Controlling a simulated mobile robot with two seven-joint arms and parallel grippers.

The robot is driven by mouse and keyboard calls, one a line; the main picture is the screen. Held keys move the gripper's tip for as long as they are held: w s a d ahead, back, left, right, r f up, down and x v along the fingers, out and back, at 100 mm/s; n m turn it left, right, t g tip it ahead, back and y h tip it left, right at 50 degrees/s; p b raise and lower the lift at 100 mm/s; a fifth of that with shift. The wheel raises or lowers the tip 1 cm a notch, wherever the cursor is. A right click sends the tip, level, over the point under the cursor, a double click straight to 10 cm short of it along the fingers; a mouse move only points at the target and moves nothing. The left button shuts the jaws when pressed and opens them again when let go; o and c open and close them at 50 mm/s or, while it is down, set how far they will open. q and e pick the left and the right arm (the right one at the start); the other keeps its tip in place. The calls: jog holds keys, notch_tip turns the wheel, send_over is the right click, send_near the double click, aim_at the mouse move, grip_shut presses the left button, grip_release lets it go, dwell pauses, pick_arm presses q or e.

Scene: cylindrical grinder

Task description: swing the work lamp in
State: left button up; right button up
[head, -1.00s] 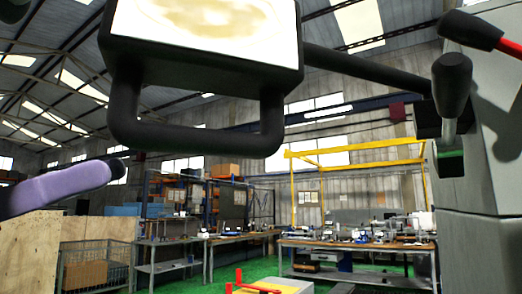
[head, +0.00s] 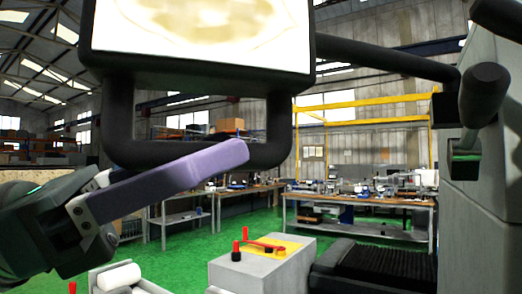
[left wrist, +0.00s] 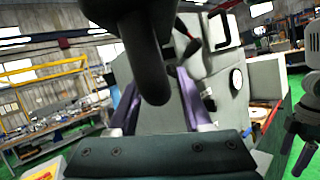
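The work lamp (head: 200,30) is a bright panel at the top of the head view, with a black U-shaped handle (head: 118,125) below it and a black arm (head: 385,62) reaching right. My left gripper (head: 215,168) comes in from the left, its purple finger overlapping the lower handle. In the left wrist view the gripper (left wrist: 158,105) has its two purple fingers apart, with a dark bar of the handle (left wrist: 150,60) looming between them. I cannot tell whether the fingers touch it. A grey arm end at that view's right edge seems to be my right gripper (left wrist: 296,150); its opening is unclear.
The grey machine body (head: 480,210) stands at the right, with a dark lever knob (head: 484,95) near the lamp arm. A grey block with a yellow top and red knobs (head: 262,265) sits below. Workbenches (head: 360,220) stand far behind on the green floor.

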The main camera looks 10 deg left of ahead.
pick_arm(q)
grip_shut()
dwell(1.2)
